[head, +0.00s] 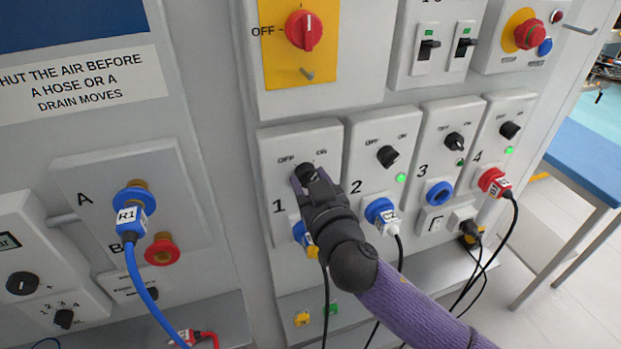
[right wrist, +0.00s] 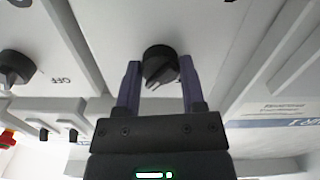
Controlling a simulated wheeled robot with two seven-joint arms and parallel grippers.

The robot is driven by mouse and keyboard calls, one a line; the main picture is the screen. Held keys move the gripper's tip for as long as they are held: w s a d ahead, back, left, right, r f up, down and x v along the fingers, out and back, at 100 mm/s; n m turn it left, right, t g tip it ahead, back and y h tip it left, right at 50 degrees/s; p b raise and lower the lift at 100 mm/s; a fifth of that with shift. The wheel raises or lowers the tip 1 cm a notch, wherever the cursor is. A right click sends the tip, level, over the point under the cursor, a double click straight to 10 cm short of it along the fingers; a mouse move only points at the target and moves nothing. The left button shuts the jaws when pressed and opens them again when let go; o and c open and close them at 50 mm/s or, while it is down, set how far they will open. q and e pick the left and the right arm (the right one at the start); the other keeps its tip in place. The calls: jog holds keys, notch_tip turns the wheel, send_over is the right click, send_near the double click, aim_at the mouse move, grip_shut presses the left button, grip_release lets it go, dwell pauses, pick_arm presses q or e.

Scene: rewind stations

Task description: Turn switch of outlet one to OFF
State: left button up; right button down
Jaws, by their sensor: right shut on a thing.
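The panel of outlet one (head: 275,150) carries a black rotary switch (head: 305,171) with OFF printed to its upper left and ON to its upper right. My right gripper (head: 307,182) is at this switch and shut on it. In the right wrist view the black knob (right wrist: 160,61) sits between the two purple fingers of my right gripper (right wrist: 160,85). The gripper covers part of the knob in the head view, so I cannot tell its exact setting. No lamp of outlet one shows. My left gripper is out of view.
Outlet two (head: 365,150), outlet three (head: 425,120) and outlet four (head: 510,105) stand to the right with similar switches. Plugs and hanging cables are below. A yellow plate with a red switch (head: 305,30) is above. A blue-hosed coupling R1 (head: 130,215) is left.

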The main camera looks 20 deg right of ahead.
jog(key=n+p, duration=0.2)
jog(key=n, duration=0.2)
jog(key=shift+r, duration=0.15)
jog(key=n+p, duration=0.1)
jog(key=n, duration=0.3)
jog(key=n+p, duration=0.1)
jog(key=n, duration=0.2)
jog(key=n+p, duration=0.1)
jog(key=n, duration=0.2)
jog(key=shift+n+p, duration=0.4)
jog(key=shift+n, duration=0.8)
